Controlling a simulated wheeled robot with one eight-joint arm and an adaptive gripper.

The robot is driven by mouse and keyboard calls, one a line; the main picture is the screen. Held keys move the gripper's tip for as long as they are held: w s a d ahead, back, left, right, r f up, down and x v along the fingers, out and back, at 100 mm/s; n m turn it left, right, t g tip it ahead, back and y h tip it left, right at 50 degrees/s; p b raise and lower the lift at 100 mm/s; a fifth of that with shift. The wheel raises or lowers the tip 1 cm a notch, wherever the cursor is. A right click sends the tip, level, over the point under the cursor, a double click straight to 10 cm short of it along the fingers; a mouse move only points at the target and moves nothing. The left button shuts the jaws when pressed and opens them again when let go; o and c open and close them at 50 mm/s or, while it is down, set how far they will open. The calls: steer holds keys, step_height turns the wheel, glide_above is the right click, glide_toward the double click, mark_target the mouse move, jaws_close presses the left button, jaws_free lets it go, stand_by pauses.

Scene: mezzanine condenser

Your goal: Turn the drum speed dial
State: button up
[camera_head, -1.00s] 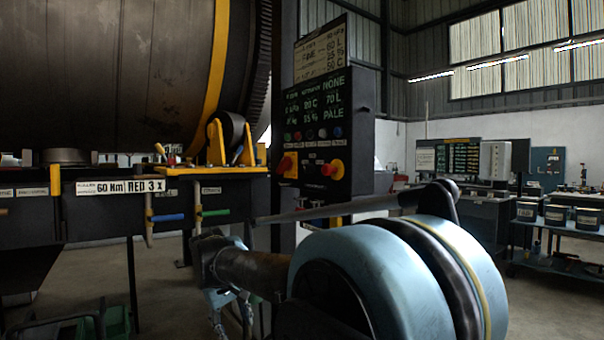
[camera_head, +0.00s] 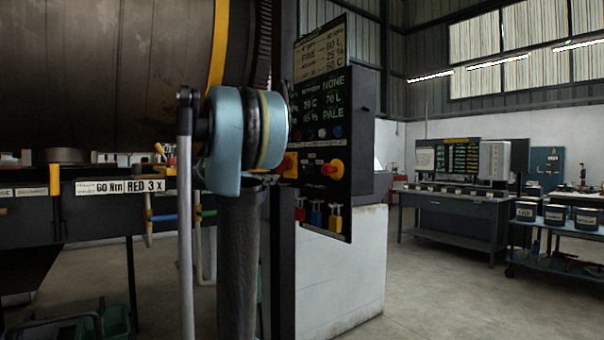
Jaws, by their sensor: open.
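The black control panel (camera_head: 352,150) stands right of centre. I cannot tell which is the drum speed dial, as the small labels are unreadable. The large dark drum (camera_head: 100,75) with a yellow band fills the upper left. My blue-grey arm joint stands in front of the panel's left edge. My gripper does not show.
Small coloured valves or tags (camera_head: 316,215) hang below the panel, beside a pale block (camera_head: 345,265). A dark bench (camera_head: 90,215) with tool labels stands at left, and a green crate (camera_head: 115,320) lies below it. Workbenches (camera_head: 455,215) stand at right. The floor between is clear.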

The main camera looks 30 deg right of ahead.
glide_toward(305, 169)
steer(key=d, duration=0.6)
steer(key=w+d, duration=0.1)
steer(key=d, duration=0.2)
steer(key=shift+d, duration=0.1)
stand_by(0.4)
steer(key=c, duration=1.1)
